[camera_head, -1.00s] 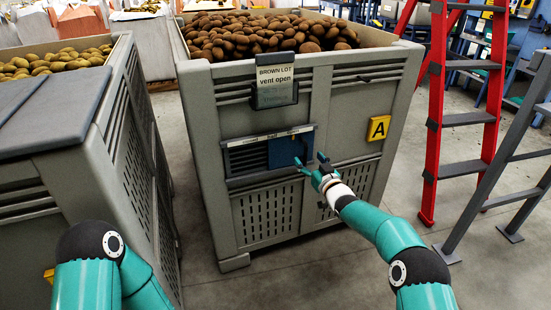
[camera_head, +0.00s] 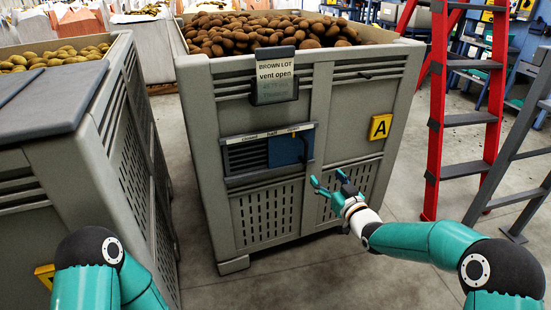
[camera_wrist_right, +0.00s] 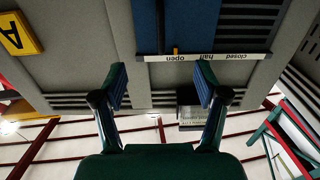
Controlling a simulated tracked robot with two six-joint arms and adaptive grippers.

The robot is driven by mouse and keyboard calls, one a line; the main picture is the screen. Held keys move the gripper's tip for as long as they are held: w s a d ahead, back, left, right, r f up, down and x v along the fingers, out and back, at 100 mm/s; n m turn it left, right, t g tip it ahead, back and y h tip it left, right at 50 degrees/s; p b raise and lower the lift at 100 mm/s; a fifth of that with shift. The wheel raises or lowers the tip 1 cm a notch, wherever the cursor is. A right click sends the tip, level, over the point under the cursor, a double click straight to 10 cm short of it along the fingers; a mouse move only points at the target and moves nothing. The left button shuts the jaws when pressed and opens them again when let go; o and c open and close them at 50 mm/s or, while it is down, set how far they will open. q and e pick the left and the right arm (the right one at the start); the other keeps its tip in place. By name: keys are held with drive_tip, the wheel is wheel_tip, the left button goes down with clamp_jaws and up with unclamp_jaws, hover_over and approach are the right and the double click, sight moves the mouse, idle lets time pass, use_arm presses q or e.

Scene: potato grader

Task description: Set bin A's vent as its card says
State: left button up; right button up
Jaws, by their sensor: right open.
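Bin A (camera_head: 215,115) is a large grey bin with a yellow A plate (camera_head: 380,127), also in the right wrist view (camera_wrist_right: 18,35). Its card (camera_head: 275,76) reads "BROWN LOT vent open". The vent's blue shutter (camera_head: 286,151) covers the right part of the opening, with dark slats (camera_head: 248,156) bare to its left. A scale strip (camera_wrist_right: 208,57) reads closed, half, open; a yellow mark (camera_wrist_right: 176,51) on the shutter is by "open". My right gripper (camera_head: 328,180) is open and empty, apart from the shutter, below and right of it. My left gripper is out of view.
Brown potatoes (camera_head: 255,32) fill bin A. Another grey bin (camera_head: 85,160) with yellow potatoes (camera_head: 55,57) stands close on the left. A red ladder (camera_head: 430,120) and a grey stand (camera_head: 500,160) are on the right. Some bare floor (camera_head: 325,270) lies in front of bin A.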

drive_tip(key=b+v, duration=0.2)
drive_tip(key=v, duration=0.7)
drive_tip(key=shift+b, duration=0.3)
